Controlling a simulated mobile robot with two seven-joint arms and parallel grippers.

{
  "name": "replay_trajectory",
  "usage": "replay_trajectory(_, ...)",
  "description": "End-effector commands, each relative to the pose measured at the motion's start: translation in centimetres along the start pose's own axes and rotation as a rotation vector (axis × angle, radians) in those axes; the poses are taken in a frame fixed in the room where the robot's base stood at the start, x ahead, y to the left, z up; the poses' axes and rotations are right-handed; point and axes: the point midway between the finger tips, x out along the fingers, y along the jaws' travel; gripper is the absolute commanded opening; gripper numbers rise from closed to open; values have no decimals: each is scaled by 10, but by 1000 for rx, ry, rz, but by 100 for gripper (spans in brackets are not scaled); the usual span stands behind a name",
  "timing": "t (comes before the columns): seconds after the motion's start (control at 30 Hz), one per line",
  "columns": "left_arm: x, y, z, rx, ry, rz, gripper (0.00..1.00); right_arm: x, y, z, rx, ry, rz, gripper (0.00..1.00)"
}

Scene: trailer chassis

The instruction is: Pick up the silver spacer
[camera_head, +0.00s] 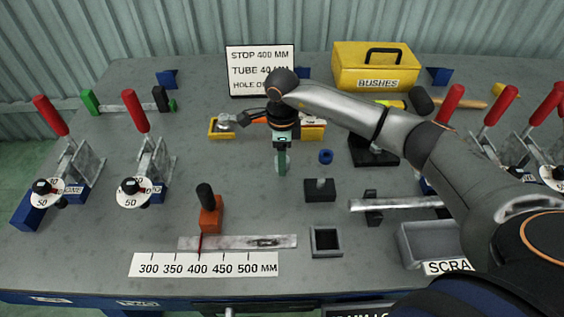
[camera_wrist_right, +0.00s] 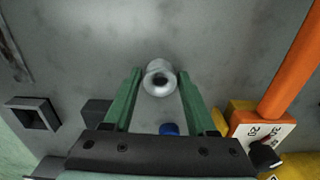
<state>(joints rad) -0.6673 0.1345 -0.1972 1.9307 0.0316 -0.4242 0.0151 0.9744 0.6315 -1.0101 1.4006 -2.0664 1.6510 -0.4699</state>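The silver spacer (camera_wrist_right: 159,78) shows in the right wrist view as a short, round, hollow piece on the grey bench. It lies between the two green fingers of my right gripper (camera_wrist_right: 160,76), near their tips, with a gap visible on each side. In the head view my right gripper (camera_head: 281,170) points down over the middle of the bench. The spacer cannot be made out there, apparently hidden by the fingers. My left gripper is not in view.
A blue ring (camera_head: 326,156) and a dark block (camera_head: 319,190) lie right of my gripper. A square grey socket (camera_head: 326,241) and a ruler strip (camera_head: 205,264) are nearer the front. A yellow BUSHES box (camera_head: 345,75) stands behind. Red-handled clamps (camera_head: 135,112) stand at both sides.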

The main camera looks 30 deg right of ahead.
Motion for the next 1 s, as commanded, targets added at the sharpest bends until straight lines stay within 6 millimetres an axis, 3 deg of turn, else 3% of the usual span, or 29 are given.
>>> replay_trajectory(0.03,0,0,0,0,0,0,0,0,0,0,0,0,0,50)
replay_trajectory(0.5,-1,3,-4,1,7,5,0,0,0,0,0,0,0,0)
replay_trajectory(1.0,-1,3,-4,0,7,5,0,-2,0,0,0,-2,-1,0)
